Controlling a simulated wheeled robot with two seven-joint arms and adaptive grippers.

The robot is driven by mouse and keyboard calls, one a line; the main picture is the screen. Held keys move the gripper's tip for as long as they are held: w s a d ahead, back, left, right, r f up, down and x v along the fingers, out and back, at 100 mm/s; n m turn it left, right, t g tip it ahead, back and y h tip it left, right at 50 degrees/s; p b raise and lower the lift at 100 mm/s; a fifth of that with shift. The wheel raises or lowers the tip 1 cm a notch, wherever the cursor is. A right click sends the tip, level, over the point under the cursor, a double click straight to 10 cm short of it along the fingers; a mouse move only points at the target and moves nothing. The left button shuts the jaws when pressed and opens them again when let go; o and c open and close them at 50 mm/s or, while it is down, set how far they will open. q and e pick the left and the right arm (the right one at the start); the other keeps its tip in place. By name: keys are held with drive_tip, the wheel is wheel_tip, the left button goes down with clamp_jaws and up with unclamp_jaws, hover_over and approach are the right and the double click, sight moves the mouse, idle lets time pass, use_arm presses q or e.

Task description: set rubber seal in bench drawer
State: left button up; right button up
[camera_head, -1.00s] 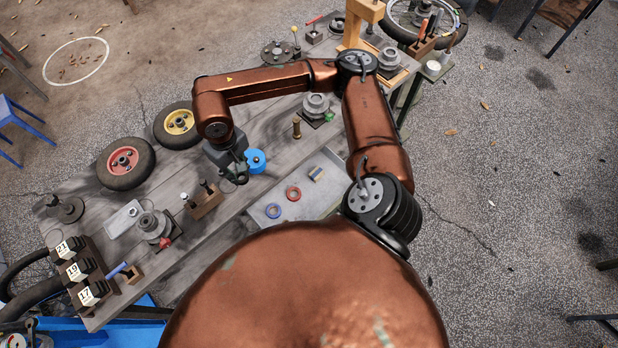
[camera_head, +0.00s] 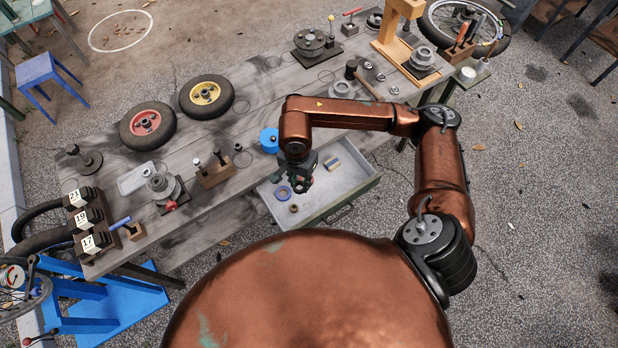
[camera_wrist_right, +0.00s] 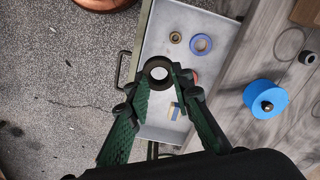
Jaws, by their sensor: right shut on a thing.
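My right gripper (camera_head: 298,186) hangs over the open drawer (camera_head: 356,190) at the front of the workbench. In the wrist view, its fingertips (camera_wrist_right: 163,78) are shut on a thick black ring, the rubber seal (camera_wrist_right: 146,71). The pale drawer floor shows through its hole, and it appears to be held above that floor. The drawer also shows in the wrist view (camera_wrist_right: 190,24). In the head view the gripper mostly hides the seal. My left gripper is in neither view.
The drawer holds a blue ring (camera_head: 282,193), a small brown ring (camera_head: 294,208), a block (camera_head: 333,164) and a red ring (camera_wrist_right: 193,77) partly behind a finger. A blue round object (camera_head: 269,140) stands on the bench beside the drawer.

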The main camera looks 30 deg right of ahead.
drive_tip(key=s+a+f+m+b, duration=0.2)
drive_tip(key=f+m, duration=0.4)
drive_tip(key=m, duration=0.1)
drive_tip(key=s+a+f+m+b, duration=0.1)
drive_tip(key=f+m+b, duration=0.2)
drive_tip(key=f+m, duration=0.45)
drive_tip(key=b, duration=0.1)
hover_over(316, 196)
drive_tip(key=shift+m, duration=0.25)
drive_tip(key=f, duration=0.5)
drive_tip(key=a+f, duration=0.1)
drive_tip(key=f, duration=0.2)
drive_tip(key=shift+s+f, duration=0.2)
drive_tip(key=shift+d+f, duration=0.2)
drive_tip(key=shift+w+d+f+b, duration=0.1)
drive_tip(key=shift+f+b, duration=0.1)
drive_tip(key=shift+f, duration=0.7)
drive_tip(key=shift+w+d+f+b, duration=0.1)
drive_tip(key=shift+f+b, duration=0.05)
drive_tip(key=shift+f, duration=0.75)
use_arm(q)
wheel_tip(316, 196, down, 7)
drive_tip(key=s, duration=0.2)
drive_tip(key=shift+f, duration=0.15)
use_arm(e)
drive_tip(key=shift+f, duration=0.2)
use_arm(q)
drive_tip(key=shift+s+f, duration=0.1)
use_arm(e)
drive_tip(key=o, duration=0.8)
